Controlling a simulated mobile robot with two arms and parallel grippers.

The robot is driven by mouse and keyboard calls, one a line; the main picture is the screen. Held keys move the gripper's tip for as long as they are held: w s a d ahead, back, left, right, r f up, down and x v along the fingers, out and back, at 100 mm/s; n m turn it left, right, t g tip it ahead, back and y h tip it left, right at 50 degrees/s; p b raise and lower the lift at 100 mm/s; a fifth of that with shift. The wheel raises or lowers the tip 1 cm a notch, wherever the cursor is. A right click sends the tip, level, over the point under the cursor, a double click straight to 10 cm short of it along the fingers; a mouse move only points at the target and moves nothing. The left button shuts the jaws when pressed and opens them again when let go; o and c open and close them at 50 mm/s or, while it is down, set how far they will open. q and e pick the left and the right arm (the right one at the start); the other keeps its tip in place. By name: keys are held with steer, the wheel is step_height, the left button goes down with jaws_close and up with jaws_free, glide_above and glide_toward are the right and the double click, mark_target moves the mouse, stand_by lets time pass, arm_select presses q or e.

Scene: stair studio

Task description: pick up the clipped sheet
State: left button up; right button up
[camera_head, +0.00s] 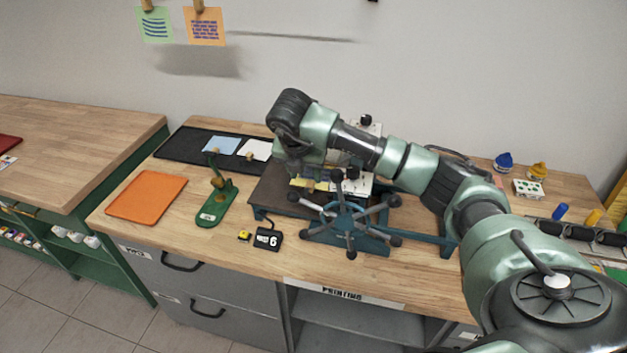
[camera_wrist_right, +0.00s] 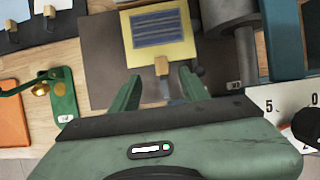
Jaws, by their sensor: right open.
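A yellow sheet with dark printed lines (camera_wrist_right: 160,32) lies on the dark bed of the press in the right wrist view. A wooden clip (camera_wrist_right: 162,66) sits on its near edge. In the head view a strip of the yellow sheet (camera_head: 309,184) shows below my right gripper, which hides part of it. My right gripper (camera_wrist_right: 160,80) is open and empty, its two green fingers on either side of the clip's near end. I cannot tell the exact height between fingers and clip. My left gripper is not in view.
The press's spoked wheel (camera_head: 347,220) stands close in front of the gripper, its roller (camera_wrist_right: 222,12) right of the sheet. A black tray (camera_head: 180,147) holds blue and white clipped sheets. A green stand (camera_head: 216,203) and orange tray (camera_head: 146,198) are left.

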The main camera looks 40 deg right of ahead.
mark_target(310, 184)
steer(key=p+x, duration=0.1)
steer(key=x, duration=0.1)
steer(key=p+x, duration=0.1)
steer(key=x, duration=0.1)
steer(key=shift+d+f+p, duration=0.2)
steer(key=shift+d+p, duration=0.1)
steer(key=shift+w+d+f, duration=0.1)
steer(key=shift+w+f, duration=0.05)
steer(key=shift+f, duration=0.3)
jaws_close()
